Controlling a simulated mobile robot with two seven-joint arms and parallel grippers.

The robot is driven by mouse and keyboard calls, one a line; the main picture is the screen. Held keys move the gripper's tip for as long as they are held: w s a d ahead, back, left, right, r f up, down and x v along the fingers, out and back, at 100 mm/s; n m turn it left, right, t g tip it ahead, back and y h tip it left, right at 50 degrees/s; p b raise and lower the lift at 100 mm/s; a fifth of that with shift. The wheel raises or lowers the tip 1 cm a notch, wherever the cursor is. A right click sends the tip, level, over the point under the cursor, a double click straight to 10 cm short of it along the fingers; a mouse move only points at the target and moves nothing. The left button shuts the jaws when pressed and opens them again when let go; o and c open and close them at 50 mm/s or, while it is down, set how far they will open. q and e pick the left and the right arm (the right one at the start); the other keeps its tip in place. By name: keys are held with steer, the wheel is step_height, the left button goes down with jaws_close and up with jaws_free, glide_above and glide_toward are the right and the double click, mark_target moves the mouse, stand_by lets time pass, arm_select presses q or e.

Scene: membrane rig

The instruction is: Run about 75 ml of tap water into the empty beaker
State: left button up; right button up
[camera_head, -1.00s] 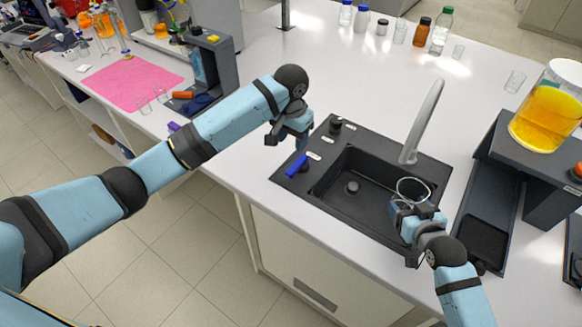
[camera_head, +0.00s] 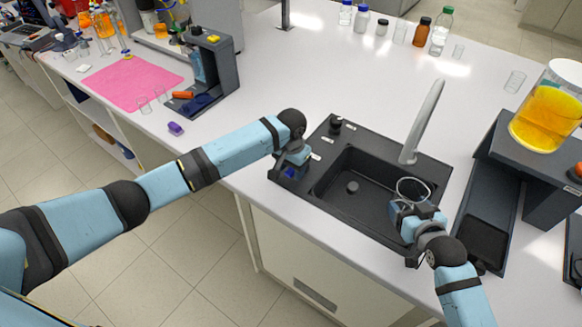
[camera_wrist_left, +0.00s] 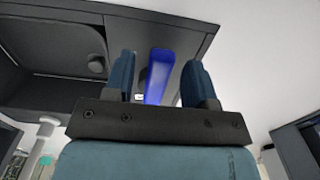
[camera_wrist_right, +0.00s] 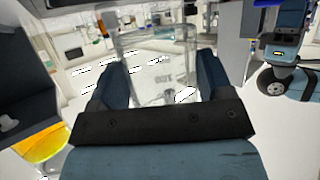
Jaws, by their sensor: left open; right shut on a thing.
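The clear glass beaker (camera_head: 413,188) is in my right gripper (camera_head: 415,212), above the right front part of the black sink (camera_head: 340,190). In the right wrist view the beaker (camera_wrist_right: 155,62) stands between the two fingers, and I see no liquid in it. The grey tap spout (camera_head: 425,120) rises behind the beaker, and no water stream shows. My left gripper (camera_head: 291,165) is open at the blue tap lever (camera_head: 290,173) on the sink's left rim. In the left wrist view the lever (camera_wrist_left: 158,76) lies between the open fingers; I cannot tell whether they touch it.
A dark stand (camera_head: 540,165) with a jar of yellow liquid (camera_head: 545,118) is right of the sink. A black knob (camera_head: 336,125) sits on the sink's back left rim. Several bottles (camera_head: 422,32) stand at the back. The bench left of the sink is mostly clear.

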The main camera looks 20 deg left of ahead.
arm_select(q)
steer(key=shift+c, duration=0.2)
jaws_close()
steer(key=shift+a, duration=0.1)
steer(key=m, duration=0.1)
steer(key=w+a+m, duration=0.1)
steer(key=m, duration=0.1)
steer(key=shift+a+m, duration=0.3)
steer(key=shift+w+a+m, duration=0.3)
steer(key=shift+w+m, duration=0.05)
steer(key=shift+m, duration=0.5)
steer(key=shift+w+a+m, duration=0.25)
steer(key=shift+w+m, duration=0.05)
steer(key=shift+m, duration=0.5)
steer(key=shift+w+a+m, duration=0.3)
steer(key=shift+w+m, duration=0.05)
steer(key=shift+m, duration=0.5)
steer(key=shift+o, duration=0.2)
jaws_free()
